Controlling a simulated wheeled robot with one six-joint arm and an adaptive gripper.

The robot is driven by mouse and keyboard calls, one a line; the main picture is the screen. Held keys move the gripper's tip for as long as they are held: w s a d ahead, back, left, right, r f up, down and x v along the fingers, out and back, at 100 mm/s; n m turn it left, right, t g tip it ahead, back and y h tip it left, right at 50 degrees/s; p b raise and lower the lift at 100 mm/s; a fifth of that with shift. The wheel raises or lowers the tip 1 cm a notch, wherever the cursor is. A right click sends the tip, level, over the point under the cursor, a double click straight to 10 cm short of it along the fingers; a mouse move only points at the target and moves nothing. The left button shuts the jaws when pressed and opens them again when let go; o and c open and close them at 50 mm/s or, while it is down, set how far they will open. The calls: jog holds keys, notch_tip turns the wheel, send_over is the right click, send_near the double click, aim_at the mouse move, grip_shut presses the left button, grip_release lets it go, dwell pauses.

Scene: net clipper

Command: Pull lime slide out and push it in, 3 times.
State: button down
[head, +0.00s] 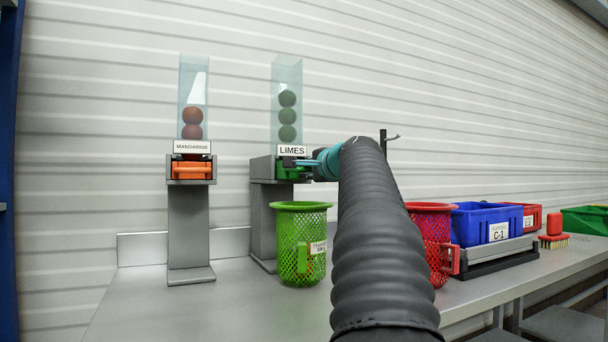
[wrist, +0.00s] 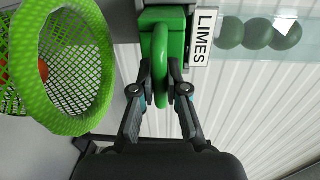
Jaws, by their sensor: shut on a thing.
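The lime slide (head: 289,173) is the green drawer piece with a loop handle under the LIMES label (head: 292,150). Its green handle (wrist: 161,60) shows in the wrist view. My gripper (wrist: 160,75) is shut on this handle, one finger on each side. In the head view my gripper (head: 312,163) reaches the slide from the right, partly hidden by my arm. The clear lime tube (head: 287,80) above holds several limes (head: 287,116). The slide looks to sit close in to its grey housing; how far out it is I cannot tell exactly.
A green mesh basket (head: 300,240) stands below the lime slide. To the left is the mandarin dispenser (head: 190,225) with an orange slide (head: 191,170). A red basket (head: 431,228), a blue bin (head: 485,222) and a brush (head: 553,236) stand to the right.

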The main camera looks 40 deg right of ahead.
jog(key=shift+b+v, duration=0.95)
jog(key=shift+v, duration=1.7)
jog(key=shift+f, duration=0.15)
jog(key=shift+w, duration=0.15)
jog(key=shift+r+p+x, duration=0.15)
jog(key=shift+p+x, duration=1.05)
jog(key=shift+x, duration=0.85)
jog(key=shift+r+p+x, duration=0.15)
jog(key=shift+p+x, duration=1)
jog(key=shift+x, duration=1.9)
jog(key=shift+d+r, duration=0.1)
